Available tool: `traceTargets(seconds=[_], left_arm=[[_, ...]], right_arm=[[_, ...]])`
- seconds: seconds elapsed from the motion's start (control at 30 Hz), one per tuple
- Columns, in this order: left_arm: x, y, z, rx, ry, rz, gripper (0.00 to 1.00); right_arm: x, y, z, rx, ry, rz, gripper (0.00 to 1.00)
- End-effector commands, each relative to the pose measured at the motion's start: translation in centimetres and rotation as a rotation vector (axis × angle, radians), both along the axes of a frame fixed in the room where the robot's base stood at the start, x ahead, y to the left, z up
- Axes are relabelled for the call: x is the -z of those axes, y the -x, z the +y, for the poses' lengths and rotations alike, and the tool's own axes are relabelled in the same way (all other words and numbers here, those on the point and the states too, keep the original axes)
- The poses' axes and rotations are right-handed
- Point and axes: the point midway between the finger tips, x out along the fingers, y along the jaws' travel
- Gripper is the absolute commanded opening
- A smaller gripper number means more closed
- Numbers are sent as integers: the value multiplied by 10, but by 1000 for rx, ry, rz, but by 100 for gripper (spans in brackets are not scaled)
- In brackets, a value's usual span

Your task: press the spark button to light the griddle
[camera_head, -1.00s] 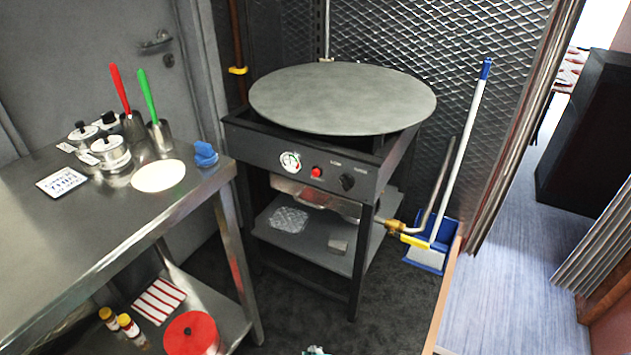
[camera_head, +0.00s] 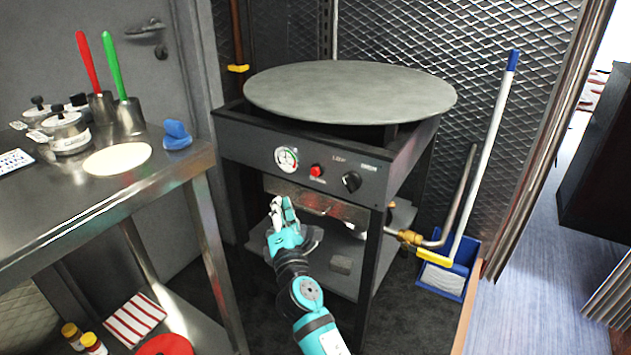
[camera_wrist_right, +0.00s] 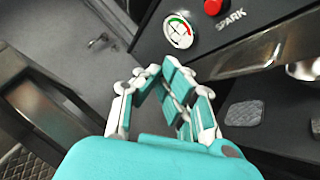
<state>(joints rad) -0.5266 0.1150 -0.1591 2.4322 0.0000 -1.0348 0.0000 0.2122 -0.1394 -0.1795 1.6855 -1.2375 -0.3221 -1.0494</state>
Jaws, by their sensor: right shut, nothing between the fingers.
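The red spark button (camera_head: 316,170) is on the front panel of the dark griddle stand (camera_head: 240,150), between a round gauge (camera_head: 287,159) and a black knob (camera_head: 351,181). The grey round griddle plate (camera_head: 350,92) lies on top. In the right wrist view the button (camera_wrist_right: 213,7) shows at the top edge above the word SPARK, right of the gauge (camera_wrist_right: 181,31). My right gripper (camera_head: 282,204) is shut and empty, in front of and below the panel, apart from the button. It also shows in the right wrist view (camera_wrist_right: 170,75). My left gripper is not in view.
A steel table (camera_head: 110,205) with pots, red and green handled tools and a blue item (camera_head: 176,136) stands at the left. A brass gas valve (camera_head: 408,237) and pipe are at the stand's right. A blue dustpan (camera_head: 450,272) and broom lean on the mesh wall.

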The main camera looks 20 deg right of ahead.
Motion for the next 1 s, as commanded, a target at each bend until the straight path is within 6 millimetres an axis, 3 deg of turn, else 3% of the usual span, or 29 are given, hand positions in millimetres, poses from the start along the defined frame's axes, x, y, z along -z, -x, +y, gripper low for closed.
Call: traceTargets(seconds=[0.17,0.57,1.0], left_arm=[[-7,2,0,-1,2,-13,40],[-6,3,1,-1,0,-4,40],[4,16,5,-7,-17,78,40]], right_arm=[[-12,1,-1,15,30,-28,0],[-12,-2,-5,14,29,-27,0],[-12,-36,-50,16,30,-27,0]])
